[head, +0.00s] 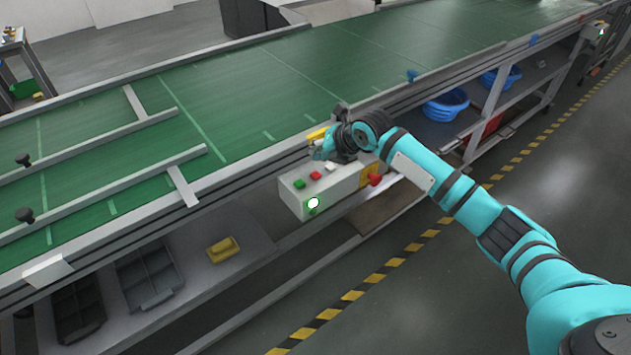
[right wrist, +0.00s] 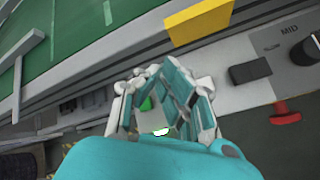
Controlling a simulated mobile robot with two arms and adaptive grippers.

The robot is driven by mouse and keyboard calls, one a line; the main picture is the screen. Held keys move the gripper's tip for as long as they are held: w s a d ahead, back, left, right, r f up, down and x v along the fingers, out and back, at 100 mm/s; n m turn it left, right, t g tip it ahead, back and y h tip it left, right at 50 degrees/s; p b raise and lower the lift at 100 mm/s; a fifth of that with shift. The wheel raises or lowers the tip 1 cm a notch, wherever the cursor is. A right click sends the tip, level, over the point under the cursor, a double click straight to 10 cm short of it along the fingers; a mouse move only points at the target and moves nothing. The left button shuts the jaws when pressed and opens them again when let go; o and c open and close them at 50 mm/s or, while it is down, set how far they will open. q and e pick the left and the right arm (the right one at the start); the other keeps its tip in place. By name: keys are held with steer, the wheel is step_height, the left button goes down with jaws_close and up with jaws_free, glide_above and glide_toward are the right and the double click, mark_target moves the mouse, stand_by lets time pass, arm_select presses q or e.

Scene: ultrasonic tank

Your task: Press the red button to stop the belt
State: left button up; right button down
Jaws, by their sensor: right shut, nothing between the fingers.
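The grey control box (head: 345,185) is mounted on the side of the green belt (head: 270,85). On its top, in the head view, are a green button (head: 299,184), a small red button (head: 315,175) and a pale button (head: 330,167). A larger red knob (head: 375,180) sticks out of its side by a yellow plate; it also shows in the right wrist view (right wrist: 286,116). My right gripper (head: 318,152) is shut and empty above the box, near the small red button; its fingers (right wrist: 165,95) hide that button in the wrist view. My left gripper is out of view.
A lit lamp (head: 313,203) glows on the box front. A yellow part (right wrist: 200,22) lies behind my gripper by the belt edge. A black switch (right wrist: 250,71) is beside the label MID.

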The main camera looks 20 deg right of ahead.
mark_target(318, 173)
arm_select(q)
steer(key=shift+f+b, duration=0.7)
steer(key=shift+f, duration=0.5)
arm_select(e)
steer(key=shift+f, duration=1.75)
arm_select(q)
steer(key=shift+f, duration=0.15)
arm_select(e)
steer(key=shift+f, duration=0.4)
arm_select(q)
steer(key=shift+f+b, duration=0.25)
steer(key=shift+b, duration=0.15)
arm_select(e)
steer(key=shift+f, duration=0.45)
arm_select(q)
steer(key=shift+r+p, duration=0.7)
arm_select(e)
steer(key=shift+r, duration=0.9)
step_height(318, 173, up, 5)
steer(key=p, duration=0.4)
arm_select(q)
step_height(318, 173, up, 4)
